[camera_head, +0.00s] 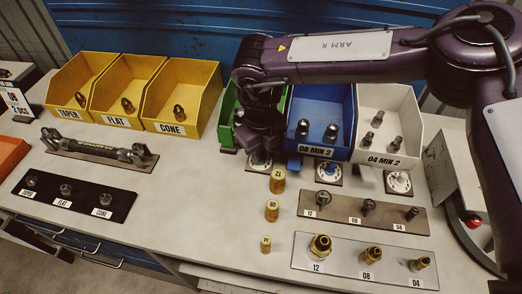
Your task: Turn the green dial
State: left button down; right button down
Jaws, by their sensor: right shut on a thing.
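My right gripper (260,155) comes down from above in front of the green bin (228,115). It is shut on the green dial, whose knob is mostly hidden by the fingers. The white face of that dial (258,167) shows just below the fingertips on the bench. A blue dial (328,171) on a white face stands to the right, before the blue bin. A third dial (398,183) stands before the white bin. My left gripper is not in view.
Yellow bins (180,95) stand at the back left; the blue bin (322,108) and white bin (390,125) stand right of the gripper. Brass cylinders (278,180) stand just in front of it. Fitting racks (365,262) lie at the front right.

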jog(key=shift+m+b, duration=0.3)
jog(key=shift+m, duration=2.4)
jog(key=shift+r, duration=0.1)
jog(key=c, duration=1.3)
grip_release()
jog(key=shift+c, duration=0.2)
notch_tip(320, 180, up, 6)
jog(key=shift+r+b, duration=0.15)
jog(key=shift+b, duration=0.25)
jog(key=shift+r, duration=0.7)
